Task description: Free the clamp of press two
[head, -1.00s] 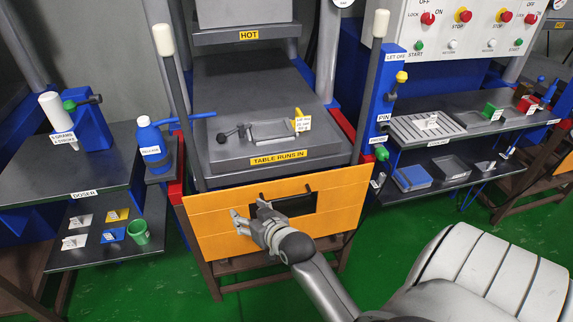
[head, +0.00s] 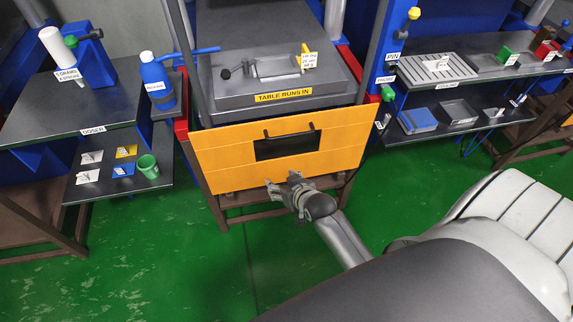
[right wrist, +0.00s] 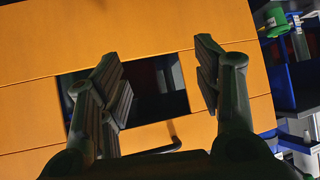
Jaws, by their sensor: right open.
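The nearest press has an orange front guard (head: 222,150) with a dark window (head: 287,147) and a dark bar handle above it. Behind the guard, its grey table (head: 222,101) carries a small metal mould (head: 277,66) with a black-knobbed lever (head: 236,71) at its left and a yellow part (head: 308,48) with a white tag at its right. I cannot tell which of these is the clamp, and no press number is legible. My right gripper (head: 282,182) is open and empty before the guard's lower edge. In the right wrist view its fingers (right wrist: 160,75) spread before the window. My left gripper is out of view.
At the right stand a blue post (head: 393,72) with knobs and a cooling bench (head: 420,88). The green floor (head: 190,235) in front is clear.

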